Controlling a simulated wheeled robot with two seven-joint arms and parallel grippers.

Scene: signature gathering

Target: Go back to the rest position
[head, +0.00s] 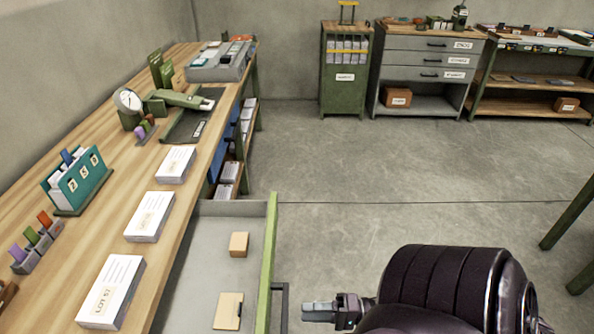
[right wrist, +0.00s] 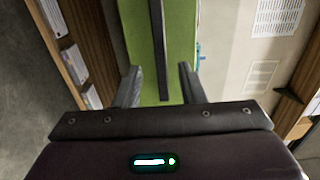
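My right gripper (head: 318,308) is at the bottom of the head view, just right of the pulled-out drawer's dark handle (head: 284,308). A small gap shows between its tips and the handle. In the right wrist view the two fingers of the gripper (right wrist: 159,80) stand apart with nothing held. The drawer's green front (right wrist: 180,50) and dark bar handle (right wrist: 160,40) show beyond and between them. The drawer (head: 215,290) stands open under the workbench. My left gripper is not in view.
The wooden workbench (head: 105,215) on the left carries paper stacks (head: 150,216), a teal card holder (head: 77,181) and a dial gauge (head: 128,101). The drawer holds a small box (head: 239,244) and a tan board (head: 228,311). Open floor (head: 400,190) lies ahead; cabinets (head: 425,68) line the back.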

